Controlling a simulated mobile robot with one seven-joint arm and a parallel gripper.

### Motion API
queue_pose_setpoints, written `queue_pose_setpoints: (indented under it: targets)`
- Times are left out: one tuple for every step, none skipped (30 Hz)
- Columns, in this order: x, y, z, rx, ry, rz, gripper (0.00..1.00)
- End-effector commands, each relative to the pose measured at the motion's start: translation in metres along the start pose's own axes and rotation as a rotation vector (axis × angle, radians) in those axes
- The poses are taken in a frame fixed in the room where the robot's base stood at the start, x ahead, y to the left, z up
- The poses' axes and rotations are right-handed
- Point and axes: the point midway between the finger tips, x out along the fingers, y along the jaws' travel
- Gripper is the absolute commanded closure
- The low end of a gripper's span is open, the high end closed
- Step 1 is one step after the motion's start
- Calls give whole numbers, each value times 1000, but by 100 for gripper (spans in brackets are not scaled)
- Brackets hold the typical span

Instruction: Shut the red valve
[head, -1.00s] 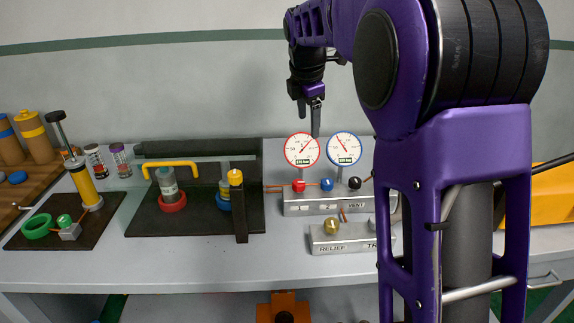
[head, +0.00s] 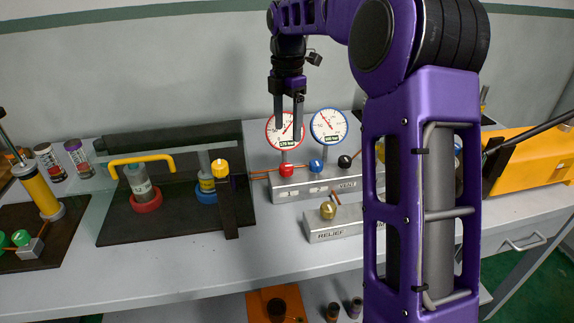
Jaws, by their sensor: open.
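The red valve (head: 286,170) is a red knob on a grey manifold block (head: 310,192), below the red-rimmed gauge (head: 272,133). Nothing is between the fingers. Whether the fingertips are directly over the valve in depth I cannot tell.
A blue valve (head: 316,165) and a black valve (head: 344,161) sit right of the red one, with a blue-rimmed gauge (head: 328,126) above. A relief block (head: 335,228) stands in front. A dark post (head: 228,205) and a yellow-handled rack (head: 140,160) stand left.

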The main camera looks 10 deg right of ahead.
Motion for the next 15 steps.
queue_pose_setpoints:
  targets:
    - [15,-1,0,0,1,-3,26]
    - [22,-1,0,0,1,-3,26]
    - [30,-1,0,0,1,-3,26]
    - [37,-1,0,0,1,-2,26]
    - [44,0,0,0,1,-2,26]
    - [52,-1,0,0,1,-2,26]
    - [58,-1,0,0,1,-2,26]
    - [64,0,0,0,1,-2,26]
    - [72,0,0,0,0,-2,26]
    - [77,-1,0,0,1,-3,26]
    - [82,0,0,0,0,-2,26]
    - [87,0,0,0,0,-1,26]
    - [91,0,0,0,-1,-1,26]
    - [94,0,0,0,-1,-1,26]
    - [98,0,0,0,-1,0,26]
